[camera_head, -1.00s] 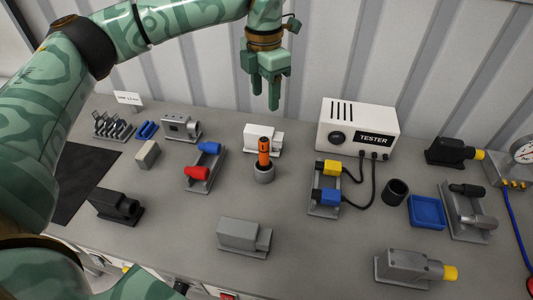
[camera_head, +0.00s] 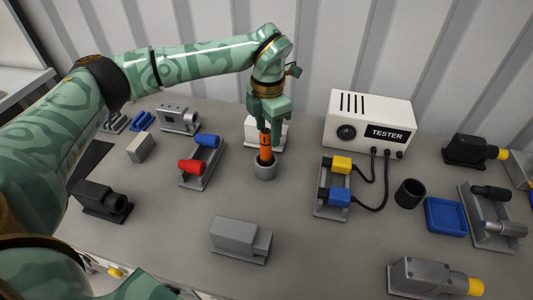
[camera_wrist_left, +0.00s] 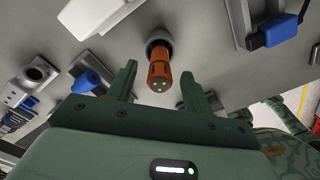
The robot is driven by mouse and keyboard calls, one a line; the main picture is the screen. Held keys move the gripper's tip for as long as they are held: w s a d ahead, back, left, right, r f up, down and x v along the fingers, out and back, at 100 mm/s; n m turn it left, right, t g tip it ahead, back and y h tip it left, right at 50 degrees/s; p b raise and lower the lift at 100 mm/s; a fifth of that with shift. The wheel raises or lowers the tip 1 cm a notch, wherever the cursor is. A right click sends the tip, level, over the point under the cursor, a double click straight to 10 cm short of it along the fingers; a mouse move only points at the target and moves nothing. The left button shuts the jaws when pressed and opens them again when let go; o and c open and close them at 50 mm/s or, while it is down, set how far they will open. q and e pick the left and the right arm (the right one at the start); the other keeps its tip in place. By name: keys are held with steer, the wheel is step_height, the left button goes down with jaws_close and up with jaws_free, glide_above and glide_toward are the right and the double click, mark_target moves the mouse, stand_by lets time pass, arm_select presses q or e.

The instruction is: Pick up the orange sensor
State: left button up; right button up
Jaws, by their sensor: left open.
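The orange sensor (camera_head: 265,147) stands upright in a grey round holder (camera_head: 264,170) on the bench. In the left wrist view the sensor (camera_wrist_left: 159,72) points toward the camera, with small yellow dots on its dark end, and the holder (camera_wrist_left: 158,46) shows behind it. My left gripper (camera_head: 265,138) is open, pointing down at the sensor's upper part. In the left wrist view its fingers (camera_wrist_left: 160,88) stand on either side of the sensor's end, with a gap visible on both sides. My right gripper is in neither view.
A white block (camera_head: 280,131) stands close behind the sensor. A tray with red and blue plugs (camera_head: 203,164) is to the left, and a tray with yellow and blue connectors (camera_head: 332,200) is to the right, wired to the tester (camera_head: 368,122). A grey block (camera_head: 238,240) lies in front.

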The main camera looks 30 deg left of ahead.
mark_target(266, 144)
arm_select(q)
steer(key=f, duration=0.1)
steer(key=f+b, duration=0.1)
steer(key=f, duration=0.3)
steer(key=shift+s+a+b, duration=0.1)
steer(key=shift+s+b, duration=0.15)
steer(key=shift+b, duration=0.05)
